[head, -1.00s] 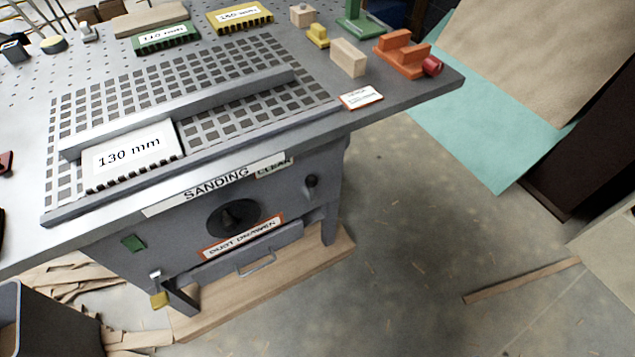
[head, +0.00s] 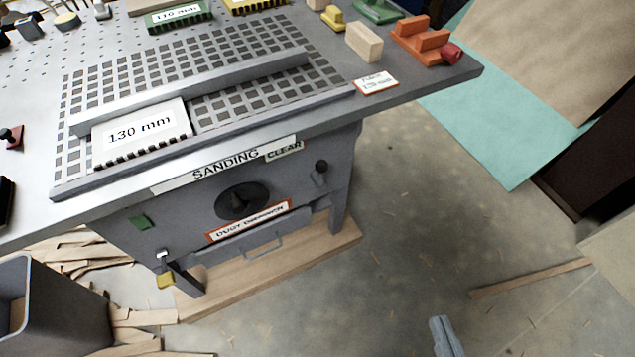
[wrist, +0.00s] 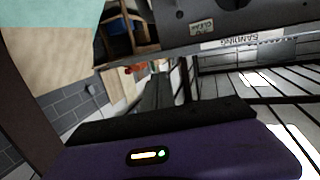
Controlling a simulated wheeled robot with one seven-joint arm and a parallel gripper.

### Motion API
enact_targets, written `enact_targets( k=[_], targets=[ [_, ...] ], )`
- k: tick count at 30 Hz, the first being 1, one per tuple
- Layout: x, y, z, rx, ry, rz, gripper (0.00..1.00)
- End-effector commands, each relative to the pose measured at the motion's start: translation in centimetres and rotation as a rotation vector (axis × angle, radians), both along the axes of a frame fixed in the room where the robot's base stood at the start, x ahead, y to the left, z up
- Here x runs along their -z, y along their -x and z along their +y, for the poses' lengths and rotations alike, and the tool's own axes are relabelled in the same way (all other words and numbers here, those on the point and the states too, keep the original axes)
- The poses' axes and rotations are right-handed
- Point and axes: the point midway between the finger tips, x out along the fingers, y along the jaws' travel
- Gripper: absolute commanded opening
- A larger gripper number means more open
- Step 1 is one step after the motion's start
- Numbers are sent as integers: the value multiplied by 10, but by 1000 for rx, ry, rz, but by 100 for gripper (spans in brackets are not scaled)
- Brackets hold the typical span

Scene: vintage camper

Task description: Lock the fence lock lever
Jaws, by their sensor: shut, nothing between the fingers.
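The fence (head: 190,92) is a long grey bar lying across the slotted top of the grey sanding table. I cannot tell for sure which part is its lock lever. The table's front has a round black knob (head: 237,203), a small dark knob (head: 321,167) below the CLEAR label, and a small lever with a yellow end (head: 165,281) at lower left. My gripper (wrist: 163,92) is shut and empty in the wrist view, its purple body below, apart from the table front. A grey tip of my arm (head: 445,337) shows at the bottom of the head view, right of the table.
A white 130 mm block (head: 140,133) lies against the fence. Orange (head: 420,40) and wooden (head: 364,41) blocks stand near the table's right corner. A grey bin (head: 60,310) and wood scraps are at lower left. The floor right of the table is mostly clear, with one wooden strip (head: 530,278).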

Motion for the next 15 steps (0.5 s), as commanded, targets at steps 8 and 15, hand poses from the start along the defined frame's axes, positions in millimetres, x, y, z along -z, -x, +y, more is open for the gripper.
enact_targets(
  k=[8,15],
  targets=[
    [44,-70,27,-76,146,-116,0],
    [77,-134,58,-143,391,-206,0]
  ],
)
